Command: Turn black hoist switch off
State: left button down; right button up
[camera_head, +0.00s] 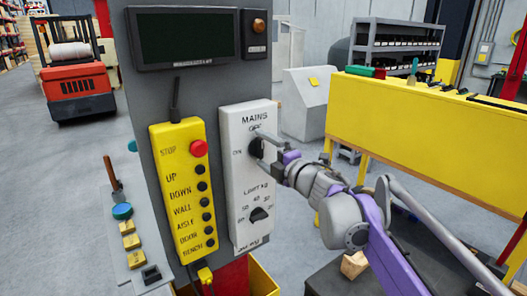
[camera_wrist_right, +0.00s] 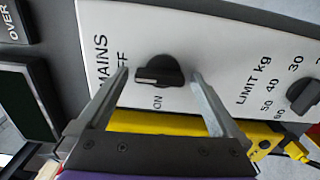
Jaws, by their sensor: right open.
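The black switch knob (camera_head: 255,149) sits under the MAINS label on the white panel (camera_head: 240,205). OFF is printed above it and ON to its left. In the right wrist view, the knob (camera_wrist_right: 160,72) has a white mark at its left end, on the side of the partly hidden OFF label; ON is below it. My right gripper (camera_head: 262,147) is open at the panel. Its fingers (camera_wrist_right: 161,74) stand on either side of the knob, with visible gaps in the wrist view. My left gripper is not in view.
A second black knob (camera_head: 259,215), marked LIMIT kg, is lower on the panel. A yellow pendant (camera_head: 183,190) with a red stop button (camera_head: 199,148) hangs at left. A dark screen (camera_head: 185,37) is above. A yellow bench (camera_head: 420,120) stands at right.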

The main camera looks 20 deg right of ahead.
jog(key=b+v, duration=0.1)
jog(key=v, duration=0.9)
jog(key=shift+s, duration=0.35)
jog(key=shift+d, duration=0.1)
